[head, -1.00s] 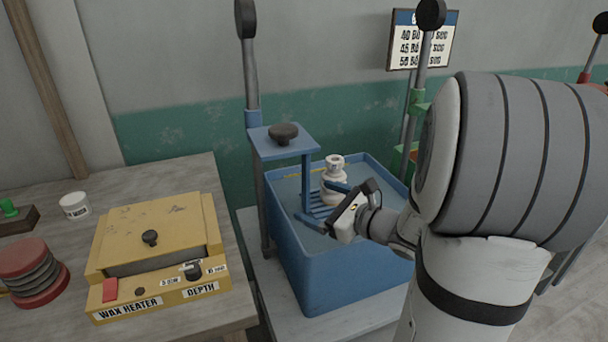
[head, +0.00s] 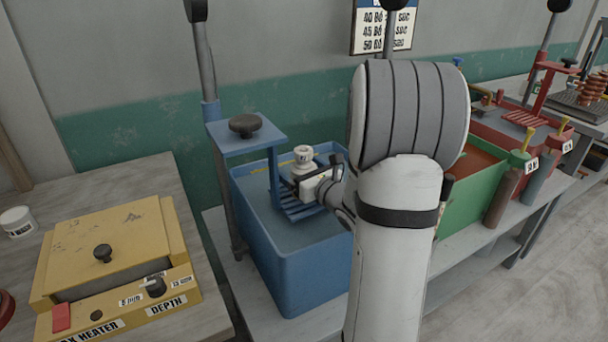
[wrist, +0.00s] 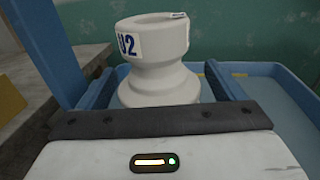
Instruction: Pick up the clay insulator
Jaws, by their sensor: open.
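The clay insulator (head: 303,154) is a pale, ribbed piece with a flared top. It stands upright on the blue slatted cradle (head: 303,214) in the blue tank (head: 300,275). In the wrist view the insulator (wrist: 160,82) carries a label reading "U2" and fills the middle. Small gaps seem to show beside both fingers.
A blue post with a top plate (head: 246,131) rises close left of the insulator. A yellow wax heater (head: 110,250) sits on the left bench. A green tank (head: 475,190) and a red tank (head: 515,140) stand to the right. The wall is behind.

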